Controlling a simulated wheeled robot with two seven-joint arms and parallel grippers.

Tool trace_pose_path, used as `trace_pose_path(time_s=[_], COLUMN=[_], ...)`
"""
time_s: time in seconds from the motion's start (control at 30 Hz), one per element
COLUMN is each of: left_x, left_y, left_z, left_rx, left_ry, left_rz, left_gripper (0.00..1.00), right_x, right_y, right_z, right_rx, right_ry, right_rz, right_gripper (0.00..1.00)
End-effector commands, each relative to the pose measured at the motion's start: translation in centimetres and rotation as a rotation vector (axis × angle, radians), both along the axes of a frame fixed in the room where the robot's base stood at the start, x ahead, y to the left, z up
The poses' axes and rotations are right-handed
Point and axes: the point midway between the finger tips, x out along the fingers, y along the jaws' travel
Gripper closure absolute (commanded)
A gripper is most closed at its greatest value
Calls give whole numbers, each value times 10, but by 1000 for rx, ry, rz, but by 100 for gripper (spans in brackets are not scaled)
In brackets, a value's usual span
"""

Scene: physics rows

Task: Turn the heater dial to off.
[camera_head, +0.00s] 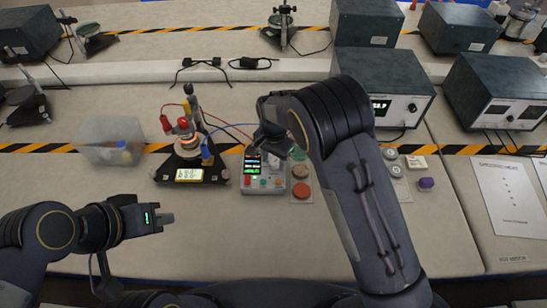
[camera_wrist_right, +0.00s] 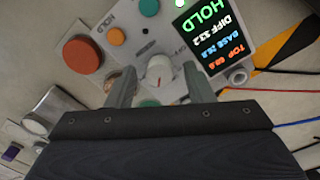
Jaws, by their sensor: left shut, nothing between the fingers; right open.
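The heater control box (camera_head: 265,184) stands at the middle of the bench with a lit screen. The screen (camera_wrist_right: 212,30) reads HOLD. My left gripper (camera_head: 166,218) is shut and empty above the front left of the bench.
An apparatus (camera_head: 185,150) with red and blue cables stands left of the box, beside a clear bin (camera_head: 108,140). Several coloured discs (camera_head: 301,190) lie right of the box. A grey instrument (camera_head: 390,80) stands behind my right arm. The front of the bench is clear.

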Motion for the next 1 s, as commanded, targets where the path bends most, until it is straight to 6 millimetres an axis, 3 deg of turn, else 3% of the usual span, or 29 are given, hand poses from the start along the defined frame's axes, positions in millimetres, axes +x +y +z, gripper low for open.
trace_pose_path(time_s=[0.27, 0.6, 1.0], left_x=[0, 0, 0], left_y=[0, 0, 0], left_z=[0, 0, -7], left_rx=[0, 0, 0], left_ry=[0, 0, 0], left_rz=[0, 0, 0], left_gripper=[100, 100, 100], right_x=[0, 0, 0], right_y=[0, 0, 0], right_z=[-2, -1, -3], right_rx=[1, 1, 1], right_ry=[-1, -1, 0], right_rz=[0, 0, 83], right_gripper=[54, 97, 97])
